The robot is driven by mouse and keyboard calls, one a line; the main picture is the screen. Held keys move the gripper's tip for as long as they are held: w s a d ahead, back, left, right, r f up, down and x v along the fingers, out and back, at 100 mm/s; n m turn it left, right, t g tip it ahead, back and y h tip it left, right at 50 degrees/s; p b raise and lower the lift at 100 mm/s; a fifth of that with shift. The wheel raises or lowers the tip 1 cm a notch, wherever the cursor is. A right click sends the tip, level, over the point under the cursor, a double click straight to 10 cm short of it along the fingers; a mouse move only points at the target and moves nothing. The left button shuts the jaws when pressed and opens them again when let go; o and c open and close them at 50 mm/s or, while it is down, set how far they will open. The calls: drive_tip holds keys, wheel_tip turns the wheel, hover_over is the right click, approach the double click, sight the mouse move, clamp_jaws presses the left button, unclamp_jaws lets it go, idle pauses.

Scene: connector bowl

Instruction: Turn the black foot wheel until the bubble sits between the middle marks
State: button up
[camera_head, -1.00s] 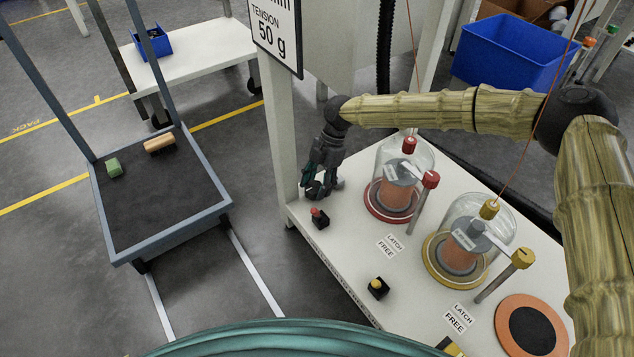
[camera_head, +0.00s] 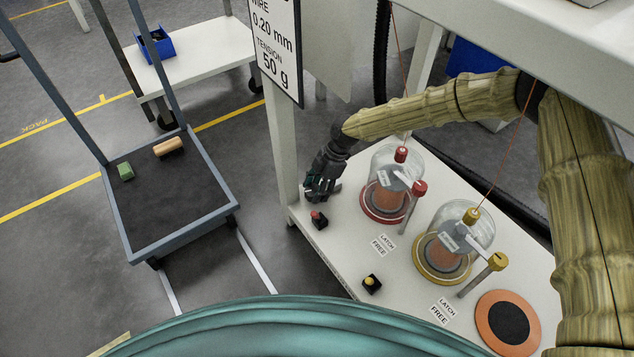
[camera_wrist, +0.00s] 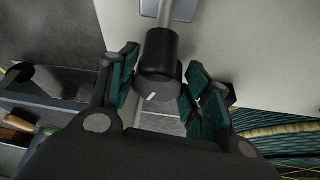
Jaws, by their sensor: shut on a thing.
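The black foot wheel (camera_wrist: 156,75) shows in the wrist view as a short black cylinder with a white mark on its face, on the end of a grey rod. My gripper (camera_wrist: 160,62) has its green-padded fingers on either side of the wheel and is shut on it. In the head view my gripper (camera_head: 322,192) is at the near left corner of the white table (camera_head: 350,205). The wheel is hidden by my gripper there. No bubble or middle marks can be seen in either view.
A red button (camera_head: 318,219) on a black box stands close to my gripper. A red-based glass jar (camera_head: 385,190) and a yellow-based glass jar (camera_head: 450,240) stand to the right. A dark cart (camera_head: 180,210) is at the left, with floor between.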

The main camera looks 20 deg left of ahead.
drive_tip(key=shift+s, duration=0.1)
idle(0.3)
drive_tip(key=o, duration=1)
drive_tip(key=shift+o, duration=0.2)
drive_tip(key=shift+f, duration=0.1)
drive_tip(key=shift+f+b, duration=0.15)
drive_tip(key=shift+b, duration=0.65)
drive_tip(key=shift+w+a+n+b, duration=0.1)
drive_tip(key=shift+w+n+b, duration=0.1)
drive_tip(key=shift+n+b, duration=0.55)
drive_tip(key=n+g+b, duration=0.1)
drive_tip(key=b, duration=0.3)
drive_tip(key=shift+a+f+n+h, duration=0.1)
drive_tip(key=shift+n+h, duration=0.25)
drive_tip(key=shift+h, duration=0.05)
drive_tip(key=shift+b, duration=0.4)
